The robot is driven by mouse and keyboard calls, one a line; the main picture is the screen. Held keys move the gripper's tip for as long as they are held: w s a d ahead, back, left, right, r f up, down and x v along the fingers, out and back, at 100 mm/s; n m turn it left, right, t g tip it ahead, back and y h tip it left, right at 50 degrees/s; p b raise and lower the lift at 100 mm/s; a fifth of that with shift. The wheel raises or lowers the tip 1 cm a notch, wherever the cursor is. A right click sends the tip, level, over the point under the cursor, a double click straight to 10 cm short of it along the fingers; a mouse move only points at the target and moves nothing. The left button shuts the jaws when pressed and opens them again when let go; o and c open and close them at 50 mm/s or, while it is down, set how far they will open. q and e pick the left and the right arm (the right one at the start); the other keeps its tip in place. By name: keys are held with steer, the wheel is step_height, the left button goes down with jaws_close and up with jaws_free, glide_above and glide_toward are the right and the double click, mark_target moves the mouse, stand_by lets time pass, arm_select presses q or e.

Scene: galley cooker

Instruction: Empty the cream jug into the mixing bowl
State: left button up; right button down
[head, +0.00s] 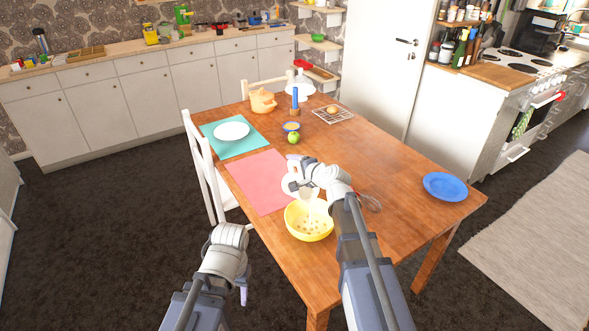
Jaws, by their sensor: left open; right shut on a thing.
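The yellow mixing bowl (297,229) stands on the wooden table near its front edge, with pale contents and small darker specks inside. My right gripper (303,178) is over the far side of the bowl, shut on the white cream jug (289,187). The jug is partly hidden by the gripper, so its exact tilt and its inside are hard to tell. A pale patch shows between the jug and the bowl; I cannot tell whether it is flowing cream. My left gripper (243,293) is open and empty, pointing down left of the table's front edge.
A whisk (371,202) lies right of my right arm. A pink mat (262,182) lies left of the bowl. A blue plate (445,187) is at the right; the table between is clear.

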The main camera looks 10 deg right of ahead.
stand_by(0.4)
steer(key=shift+s+f+t+b, duration=0.1)
steer(key=shift+s+t+b, duration=0.15)
steer(key=shift+b, duration=0.35)
steer(key=shift+d+t, duration=0.1)
steer(key=shift+t, duration=0.15)
steer(key=shift+b, duration=0.3)
stand_by(1.6)
steer(key=shift+s+f+t+y+b, duration=0.1)
steer(key=shift+s+t+y+b, duration=0.25)
steer(key=shift+b, duration=0.5)
steer(key=shift+d, duration=0.1)
stand_by(0.9)
steer(key=shift+f+b, duration=0.1)
steer(key=shift+b, duration=0.4)
steer(key=shift+s+t+b, duration=0.2)
steer(key=shift+t+b, duration=0.1)
steer(key=shift+t, duration=0.05)
